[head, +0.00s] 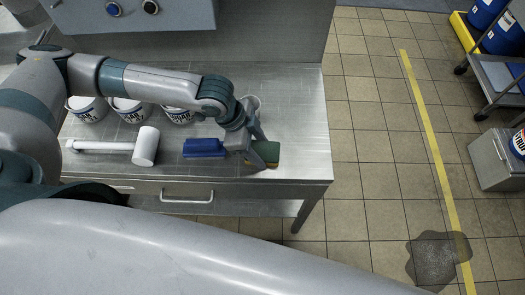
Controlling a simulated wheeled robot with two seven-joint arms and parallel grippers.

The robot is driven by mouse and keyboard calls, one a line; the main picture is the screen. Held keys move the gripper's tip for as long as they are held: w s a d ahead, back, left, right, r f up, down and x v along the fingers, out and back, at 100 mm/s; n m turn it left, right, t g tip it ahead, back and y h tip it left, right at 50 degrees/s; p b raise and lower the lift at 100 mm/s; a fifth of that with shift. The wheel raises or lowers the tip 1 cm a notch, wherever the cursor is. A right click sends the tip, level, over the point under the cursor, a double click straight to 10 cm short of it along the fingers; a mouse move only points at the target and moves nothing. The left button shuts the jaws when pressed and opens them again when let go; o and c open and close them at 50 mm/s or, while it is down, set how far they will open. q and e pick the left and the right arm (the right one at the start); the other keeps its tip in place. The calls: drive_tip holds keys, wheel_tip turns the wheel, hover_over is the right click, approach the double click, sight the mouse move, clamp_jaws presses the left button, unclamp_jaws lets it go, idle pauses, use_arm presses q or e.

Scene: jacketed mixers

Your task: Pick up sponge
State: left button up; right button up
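The sponge (268,152), green with a yellowish edge, is near the front right of the metal table. My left gripper (258,151) is right at it, reaching in from the left, with its fingers against or around the sponge's left side. The fingers and arm hide part of the sponge. I cannot tell whether the fingers press on it, or whether it is clear of the tabletop. My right gripper is out of view.
On the metal table (302,120) are a blue-headed brush (204,148), a white mallet (145,146), several labelled tubs and a whitish container (251,101) behind my gripper. A drawer handle (187,198) sticks out in front. Right are a puddle (436,262), a grey box (493,165) and a cart (492,82).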

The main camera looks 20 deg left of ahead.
sight(268, 152)
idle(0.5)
use_arm(q)
drive_tip(key=shift+r+b, duration=0.35)
drive_tip(key=shift+b, duration=0.1)
wheel_tip(268, 152, up, 4)
drive_tip(key=shift+d+b, duration=0.1)
drive_tip(key=shift+b, duration=0.75)
drive_tip(key=s+d+r+p, duration=0.3)
drive_tip(key=s+r+p, duration=0.4)
drive_tip(key=s+p, duration=0.2)
drive_tip(key=shift+s+d+p, duration=0.35)
drive_tip(key=shift+s+d, duration=0.05)
drive_tip(key=shift+s, duration=0.55)
drive_tip(key=shift+f, duration=0.1)
